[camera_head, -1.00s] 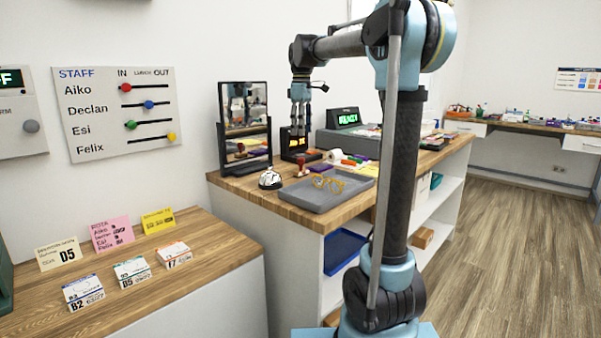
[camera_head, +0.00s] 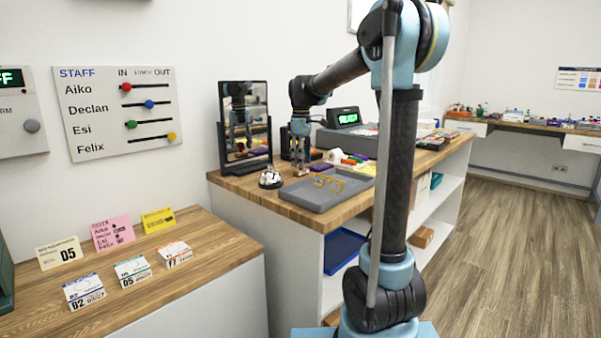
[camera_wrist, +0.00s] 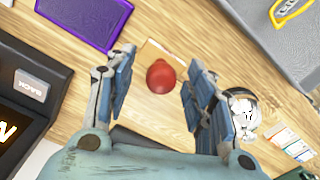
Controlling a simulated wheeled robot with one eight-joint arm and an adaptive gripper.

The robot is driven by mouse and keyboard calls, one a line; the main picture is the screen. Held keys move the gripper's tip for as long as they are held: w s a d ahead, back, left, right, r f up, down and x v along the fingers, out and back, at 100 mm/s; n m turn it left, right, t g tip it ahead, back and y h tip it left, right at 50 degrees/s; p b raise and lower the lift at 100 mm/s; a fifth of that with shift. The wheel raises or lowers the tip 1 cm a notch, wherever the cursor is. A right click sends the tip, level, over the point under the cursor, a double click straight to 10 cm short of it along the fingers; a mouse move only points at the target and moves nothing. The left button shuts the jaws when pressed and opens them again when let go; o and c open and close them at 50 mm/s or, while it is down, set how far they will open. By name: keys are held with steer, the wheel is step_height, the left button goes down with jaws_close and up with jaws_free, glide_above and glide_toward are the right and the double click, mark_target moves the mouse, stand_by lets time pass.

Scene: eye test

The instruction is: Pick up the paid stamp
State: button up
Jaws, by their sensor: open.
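The stamp, seen from above in the wrist view, shows a rounded red handle (camera_wrist: 160,76) over the wooden counter (camera_wrist: 62,66). My gripper (camera_wrist: 160,61) is open, with one blue-padded finger on each side of the red handle and a visible gap to both. In the head view my gripper (camera_head: 300,158) points down at the counter between the mirror and the grey tray, and it largely hides the stamp there. The base and any lettering of the stamp are not readable, so I cannot confirm that it says paid.
A call bell (camera_head: 270,178) stands close on the left. The grey tray (camera_head: 305,197) holds yellow glasses (camera_head: 328,183). A mirror (camera_head: 245,120) stands behind left. A purple pad (camera_wrist: 85,20) and a black device (camera_wrist: 30,92) lie near my fingers.

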steer(key=shift+f, duration=0.3)
steer(key=shift+c, duration=0.3)
jaws_close()
step_height(320, 180, up, 10)
steer(key=shift+r, duration=0.1)
stand_by(0.4)
